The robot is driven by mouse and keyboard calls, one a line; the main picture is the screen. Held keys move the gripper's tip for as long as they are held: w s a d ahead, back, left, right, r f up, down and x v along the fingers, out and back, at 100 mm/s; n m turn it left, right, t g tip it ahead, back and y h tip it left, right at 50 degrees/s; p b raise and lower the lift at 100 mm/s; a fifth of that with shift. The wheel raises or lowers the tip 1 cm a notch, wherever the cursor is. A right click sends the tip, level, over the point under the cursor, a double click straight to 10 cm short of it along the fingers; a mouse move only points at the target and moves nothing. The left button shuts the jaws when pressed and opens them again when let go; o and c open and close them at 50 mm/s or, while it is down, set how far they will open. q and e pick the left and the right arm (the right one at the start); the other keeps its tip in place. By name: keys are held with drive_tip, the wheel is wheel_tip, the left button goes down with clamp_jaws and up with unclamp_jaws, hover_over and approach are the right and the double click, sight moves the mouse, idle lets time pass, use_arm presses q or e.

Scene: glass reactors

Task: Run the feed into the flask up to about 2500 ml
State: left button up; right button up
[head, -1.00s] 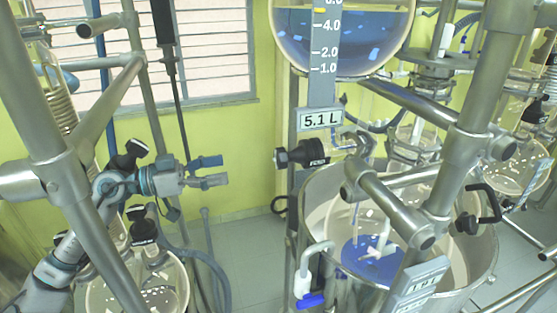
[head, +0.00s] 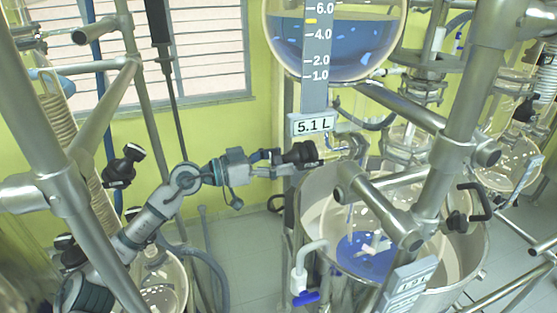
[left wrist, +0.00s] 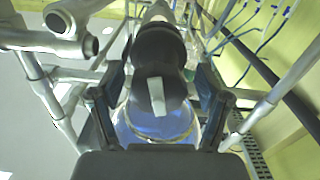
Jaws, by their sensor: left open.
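The feed vessel (head: 335,50) is a round glass bulb with blue liquid, behind a grey scale; the plate (head: 313,125) below reads 5.1 L. The black feed valve knob (head: 302,154) sits under that plate. My left gripper (head: 276,164) is at the knob, with its fingers open. In the left wrist view the knob (left wrist: 160,70) with a pale pointer bar stands between the two fingers; contact cannot be told. The flask (head: 335,215) stands inside a steel-rimmed pot and holds blue liquid (head: 365,257) at its bottom. My right gripper is not in view.
Steel frame tubes (head: 455,130) cross in front of the flask. A tilted plate (head: 410,288) at the pot's front is hard to read. A white outlet with a blue handle (head: 306,298) hangs left of the pot. Another glass vessel (head: 160,285) stands at lower left.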

use_arm(q)
drive_tip(key=shift+c, duration=0.2)
drive_tip(key=shift+a, duration=0.1)
drive_tip(key=c, duration=1.1)
drive_tip(key=shift+c, duration=0.2)
drive_tip(key=shift+r, duration=0.1)
